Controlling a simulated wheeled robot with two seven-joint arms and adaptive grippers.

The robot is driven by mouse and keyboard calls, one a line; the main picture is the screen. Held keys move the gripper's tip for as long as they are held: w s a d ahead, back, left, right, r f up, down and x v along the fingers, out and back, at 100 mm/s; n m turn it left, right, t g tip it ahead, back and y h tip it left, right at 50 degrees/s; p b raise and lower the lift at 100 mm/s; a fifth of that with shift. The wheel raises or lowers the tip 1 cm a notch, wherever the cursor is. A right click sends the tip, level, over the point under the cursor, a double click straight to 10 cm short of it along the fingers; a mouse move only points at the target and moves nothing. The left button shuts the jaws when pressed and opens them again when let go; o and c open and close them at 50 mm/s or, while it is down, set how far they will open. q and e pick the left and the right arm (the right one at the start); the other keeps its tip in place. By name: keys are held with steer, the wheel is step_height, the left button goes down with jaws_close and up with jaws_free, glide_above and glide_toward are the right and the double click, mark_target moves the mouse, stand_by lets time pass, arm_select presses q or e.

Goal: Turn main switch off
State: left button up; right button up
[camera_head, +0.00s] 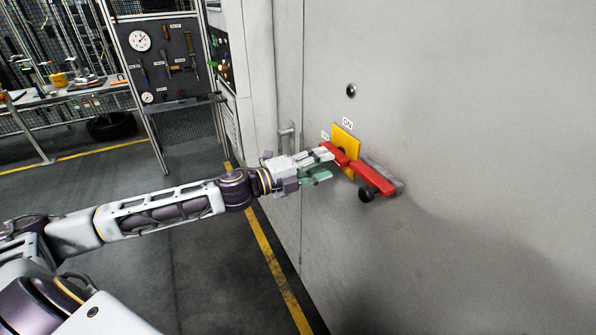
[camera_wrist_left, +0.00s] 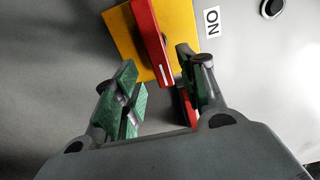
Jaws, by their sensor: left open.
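The main switch is a red handle (camera_head: 372,178) on a yellow plate (camera_head: 347,137) fixed to a grey cabinet wall. The handle slants down to the right and has a black knob (camera_head: 366,195) at its lower end. An ON label (camera_head: 347,123) sits above the plate, and a smaller label lies left of it. My left gripper (camera_head: 325,165) is open beside the handle's upper left end. In the left wrist view the red handle (camera_wrist_left: 150,38) shows beyond and between the spread green-padded fingers (camera_wrist_left: 163,92); contact cannot be told. My right gripper is not in view.
The grey cabinet wall (camera_head: 480,90) fills the right side, with a round black lock (camera_head: 351,90) above the switch and a door handle (camera_head: 287,138) to the left. A tool board (camera_head: 165,60) and workbench (camera_head: 70,95) stand behind.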

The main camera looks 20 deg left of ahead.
arm_select(q)
steer(key=v, duration=0.6)
stand_by(2.3)
steer(key=shift+s+a, duration=0.1)
steer(key=shift+a, duration=0.05)
stand_by(0.5)
